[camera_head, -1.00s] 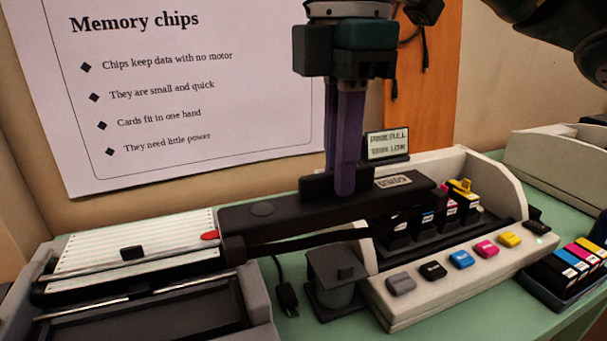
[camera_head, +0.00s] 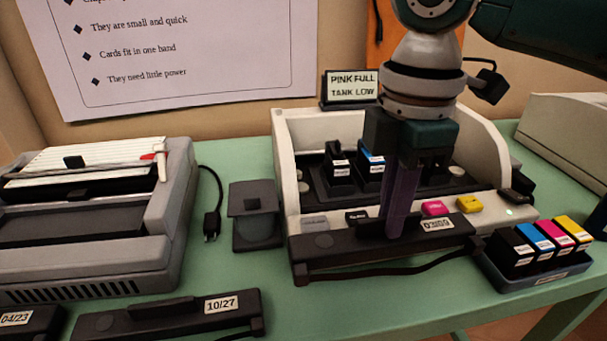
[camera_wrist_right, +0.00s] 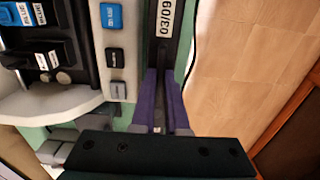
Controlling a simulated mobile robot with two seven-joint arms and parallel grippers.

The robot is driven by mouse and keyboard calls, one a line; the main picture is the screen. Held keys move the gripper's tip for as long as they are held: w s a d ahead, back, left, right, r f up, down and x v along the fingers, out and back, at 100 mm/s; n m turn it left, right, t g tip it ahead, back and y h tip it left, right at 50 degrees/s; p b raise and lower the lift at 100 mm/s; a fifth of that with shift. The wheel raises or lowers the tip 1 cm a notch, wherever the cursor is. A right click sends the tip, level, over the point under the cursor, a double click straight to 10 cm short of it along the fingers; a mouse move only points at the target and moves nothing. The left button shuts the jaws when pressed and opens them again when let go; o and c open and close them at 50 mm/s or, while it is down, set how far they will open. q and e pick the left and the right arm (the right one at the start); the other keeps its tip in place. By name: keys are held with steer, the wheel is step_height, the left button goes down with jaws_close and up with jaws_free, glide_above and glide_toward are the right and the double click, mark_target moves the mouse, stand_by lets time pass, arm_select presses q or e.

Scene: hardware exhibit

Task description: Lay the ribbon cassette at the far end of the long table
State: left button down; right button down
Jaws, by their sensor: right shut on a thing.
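My right gripper (camera_head: 397,222) points down with its purple fingers shut on a long black ribbon cassette (camera_head: 340,256). The cassette lies level across the front of the open ink printer, with a white label near its right end and a dark ribbon strand along its front. I cannot tell whether it touches the green long table (camera_head: 375,312). In the right wrist view the cassette (camera_wrist_right: 165,48) shows between the fingers, its label reading 03/09. My left gripper is not in view.
The ink printer (camera_head: 488,140) stands behind the cassette, a tray of ink tanks (camera_head: 535,278) to its right. Two more cassettes, labelled 10/27 (camera_head: 150,318) and 04/23 (camera_head: 35,318), lie at front left by a grey printer (camera_head: 110,262). A small dark-lidded pot (camera_head: 255,205) stands between the printers.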

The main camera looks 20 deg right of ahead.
step_height(320, 180, down, 8)
steer(key=shift+r+b, duration=0.25)
steer(key=shift+b, duration=0.5)
steer(key=shift+f, duration=0.25)
steer(key=shift+f, duration=0.1)
steer(key=c, duration=0.9)
jaws_free()
